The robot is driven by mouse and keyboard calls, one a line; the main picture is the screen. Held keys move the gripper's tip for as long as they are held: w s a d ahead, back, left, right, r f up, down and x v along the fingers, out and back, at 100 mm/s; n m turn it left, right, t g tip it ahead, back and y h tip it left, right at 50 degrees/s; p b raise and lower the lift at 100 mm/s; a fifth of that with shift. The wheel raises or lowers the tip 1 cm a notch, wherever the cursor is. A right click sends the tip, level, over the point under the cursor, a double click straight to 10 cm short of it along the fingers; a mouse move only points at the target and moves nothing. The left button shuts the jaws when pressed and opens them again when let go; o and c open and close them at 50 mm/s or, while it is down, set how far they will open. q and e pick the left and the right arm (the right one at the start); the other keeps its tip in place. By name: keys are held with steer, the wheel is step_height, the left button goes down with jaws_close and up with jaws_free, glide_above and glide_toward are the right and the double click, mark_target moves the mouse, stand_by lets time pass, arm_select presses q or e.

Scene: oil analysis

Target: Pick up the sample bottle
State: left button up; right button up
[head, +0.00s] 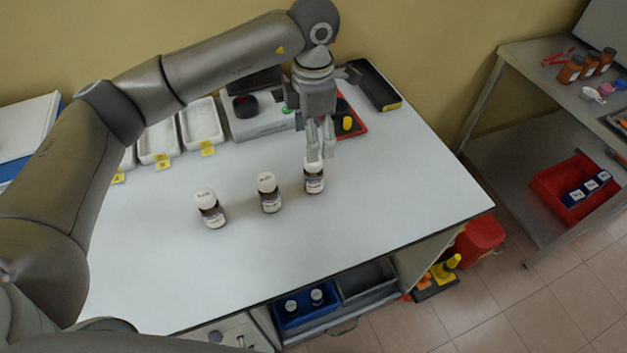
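Three small dark sample bottles with white caps and white labels stand upright in a row on the white table (370,235): a left bottle (212,214), a middle bottle (270,198) and a right bottle (314,183). My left gripper (314,150) points down over the right bottle, with its fingertips at or just above that cap. The fingers look close together; whether they touch or grip the cap cannot be told. My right gripper is not in view.
White trays (203,121) with yellow tags and a grey instrument (262,124) stand along the back. A red-and-black item (348,125) lies behind my gripper. A metal shelf (545,75) with brown bottles stands right. The table's front right is clear.

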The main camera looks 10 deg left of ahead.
mark_target(313, 173)
arm_select(q)
step_height(313, 173, down, 2)
steer(key=shift+w+f+b, duration=0.1)
steer(key=shift+w+b, duration=0.05)
steer(key=shift+b, duration=0.35)
steer(key=shift+f, duration=0.35)
step_height(313, 173, down, 4)
steer(key=shift+f+p, duration=0.15)
steer(key=shift+p, duration=0.55)
steer(key=shift+f+p, duration=0.45)
steer(key=shift+f, duration=0.15)
step_height(313, 173, down, 3)
steer(key=shift+f+p, duration=0.2)
steer(key=shift+p, duration=0.55)
steer(key=shift+f, duration=0.5)
steer(key=c, duration=1.2)
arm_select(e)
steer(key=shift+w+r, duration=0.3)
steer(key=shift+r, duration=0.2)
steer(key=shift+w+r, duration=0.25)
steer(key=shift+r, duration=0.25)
